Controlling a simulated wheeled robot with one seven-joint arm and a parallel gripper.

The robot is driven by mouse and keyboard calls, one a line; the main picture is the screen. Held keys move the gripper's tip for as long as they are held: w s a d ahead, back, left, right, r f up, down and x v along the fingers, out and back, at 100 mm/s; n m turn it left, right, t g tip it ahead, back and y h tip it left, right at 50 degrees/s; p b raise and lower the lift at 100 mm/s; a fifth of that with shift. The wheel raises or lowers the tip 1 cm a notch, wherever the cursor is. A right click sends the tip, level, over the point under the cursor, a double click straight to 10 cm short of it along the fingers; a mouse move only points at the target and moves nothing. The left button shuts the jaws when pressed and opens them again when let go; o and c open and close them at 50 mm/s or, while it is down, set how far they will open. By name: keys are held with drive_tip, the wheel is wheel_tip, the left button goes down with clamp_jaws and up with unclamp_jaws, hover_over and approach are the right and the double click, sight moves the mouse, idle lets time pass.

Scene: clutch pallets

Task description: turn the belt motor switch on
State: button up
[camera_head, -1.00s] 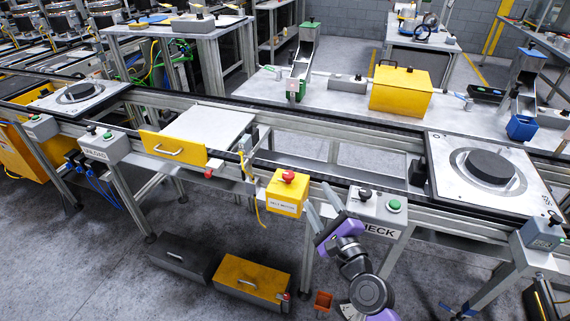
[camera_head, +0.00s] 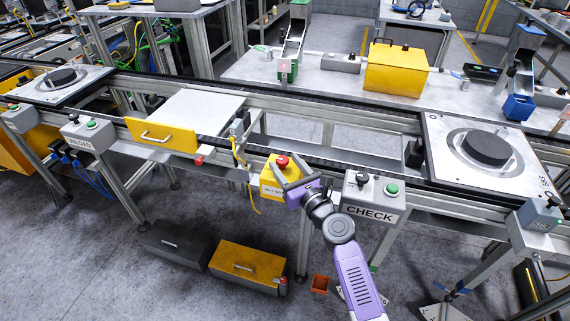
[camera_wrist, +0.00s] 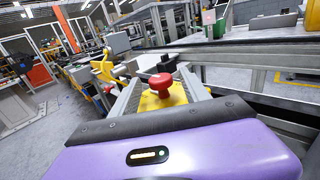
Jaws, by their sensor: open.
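The belt motor switch is a yellow box (camera_head: 268,184) with a red mushroom button (camera_head: 282,162) on top, mounted on the front rail of the conveyor. In the wrist view the red button (camera_wrist: 161,83) stands upright on the yellow box (camera_wrist: 155,102), straight ahead of my gripper. My gripper (camera_head: 283,181) is open, its grey fingers at the right side of the box and partly covering its label. In the wrist view the fingers appear on both sides of the button. I cannot tell whether they touch it.
The CHECK box (camera_head: 372,193) with a black knob and green button stands close to the right of my gripper. A black disc (camera_head: 488,149) sits on a plate at right. A yellow case (camera_head: 248,262) lies on the floor below.

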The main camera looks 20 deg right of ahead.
drive_tip(key=shift+w+a, duration=0.1)
drive_tip(key=shift+w, duration=0.45)
clamp_jaws()
